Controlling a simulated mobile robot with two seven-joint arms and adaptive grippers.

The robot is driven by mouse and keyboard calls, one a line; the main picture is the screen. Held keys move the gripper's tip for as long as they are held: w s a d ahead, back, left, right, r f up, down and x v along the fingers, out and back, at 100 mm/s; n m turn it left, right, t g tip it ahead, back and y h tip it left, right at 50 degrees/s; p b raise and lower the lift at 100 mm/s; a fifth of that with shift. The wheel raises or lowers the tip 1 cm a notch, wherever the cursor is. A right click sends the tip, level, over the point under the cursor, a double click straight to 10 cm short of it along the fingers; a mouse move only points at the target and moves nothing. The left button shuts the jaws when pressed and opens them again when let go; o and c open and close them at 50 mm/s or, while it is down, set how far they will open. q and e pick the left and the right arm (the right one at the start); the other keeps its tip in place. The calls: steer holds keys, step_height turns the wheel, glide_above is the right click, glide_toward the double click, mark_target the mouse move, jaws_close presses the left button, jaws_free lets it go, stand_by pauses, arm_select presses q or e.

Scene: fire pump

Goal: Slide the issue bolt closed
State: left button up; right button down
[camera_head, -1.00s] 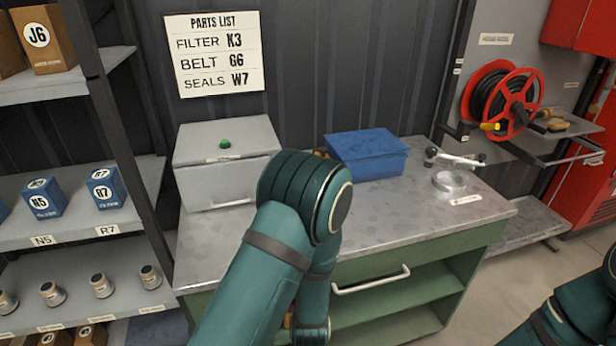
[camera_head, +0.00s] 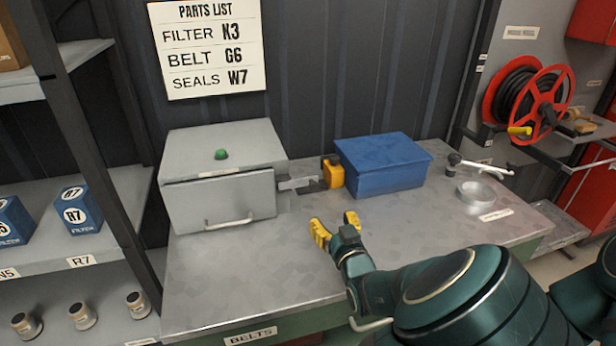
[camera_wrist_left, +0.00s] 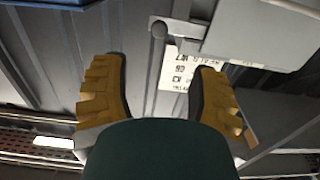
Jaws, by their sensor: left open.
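A grey bracket-like metal piece (camera_head: 300,183), possibly the issue bolt, sticks out from the right side of the grey box (camera_head: 222,200) on the bench. A yellow block (camera_head: 333,172) is at its right end, against the blue box. I cannot tell how far the bolt is slid. My left gripper (camera_head: 336,226) is open and empty above the bench, in front of the bracket and apart from it. In the left wrist view, its yellow fingers (camera_wrist_left: 155,95) are spread, with a grey bracket with a round knob (camera_wrist_left: 172,26) beyond them. My right gripper is not in view.
The blue box (camera_head: 385,168) stands right of the bracket. A small round metal dish (camera_head: 477,194) and a lever are further right. The grey box has a green button (camera_head: 221,154) and front handle. The bench top (camera_head: 250,265) is clear in front. Shelves (camera_head: 100,215) stand left.

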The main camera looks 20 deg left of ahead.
mark_target(315, 187)
arm_select(q)
steer(key=b+x, duration=0.1)
steer(key=x, duration=1.3)
steer(key=shift+w+r+b, duration=0.1)
steer(key=shift+r+b, duration=0.05)
steer(key=shift+b, duration=0.25)
jaws_close()
